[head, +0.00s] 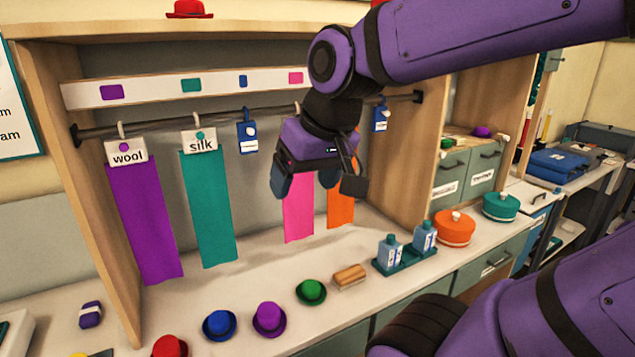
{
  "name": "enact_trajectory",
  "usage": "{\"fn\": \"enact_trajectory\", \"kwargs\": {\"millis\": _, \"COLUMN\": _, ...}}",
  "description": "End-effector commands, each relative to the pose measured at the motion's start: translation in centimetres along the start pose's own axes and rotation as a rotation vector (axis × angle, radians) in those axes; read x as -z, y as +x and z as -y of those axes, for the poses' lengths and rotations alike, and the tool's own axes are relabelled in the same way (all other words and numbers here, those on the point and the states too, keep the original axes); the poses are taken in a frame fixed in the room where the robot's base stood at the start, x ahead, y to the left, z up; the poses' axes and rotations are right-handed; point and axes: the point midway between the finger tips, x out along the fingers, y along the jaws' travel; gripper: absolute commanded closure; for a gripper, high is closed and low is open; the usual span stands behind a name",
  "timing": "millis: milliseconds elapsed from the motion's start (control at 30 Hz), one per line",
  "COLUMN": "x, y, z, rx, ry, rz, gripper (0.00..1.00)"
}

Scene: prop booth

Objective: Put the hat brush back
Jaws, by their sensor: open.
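The hat brush (350,276), a small brown wooden block with a pale underside, lies on the counter between the green hat and the bottle tray. My gripper (308,190) is open and empty. It hangs in front of the rail and the hanging cloths, above and behind the brush in the picture, apart from it. My arm crosses the upper right and hides part of the rail and the cloth labels.
Green (311,291), purple (269,319), blue (219,325) and red (170,347) hats line the counter's front. A teal tray (409,262) holds two bottles. Orange (454,228) and teal (501,207) round boxes stand right. Purple (146,220) and teal (208,208) cloths hang behind.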

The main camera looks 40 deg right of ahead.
Motion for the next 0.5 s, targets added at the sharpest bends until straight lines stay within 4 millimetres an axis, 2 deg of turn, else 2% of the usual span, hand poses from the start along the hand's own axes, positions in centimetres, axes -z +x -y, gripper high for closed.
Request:
{"fn": "enact_trajectory", "kwargs": {"millis": 100, "x": -1.9, "y": -1.4, "z": 0.5, "rx": -0.016, "ry": -0.093, "rz": -0.033, "gripper": 0.22}}
{"fn": "enact_trajectory", "kwargs": {"millis": 200, "x": -2.8, "y": -2.0, "z": 0.6, "rx": -0.027, "ry": -0.141, "rz": -0.049, "gripper": 0.22}}
{"fn": "enact_trajectory", "kwargs": {"millis": 500, "x": -3.4, "y": -2.3, "z": 0.7, "rx": -0.035, "ry": -0.168, "rz": -0.055, "gripper": 0.22}}
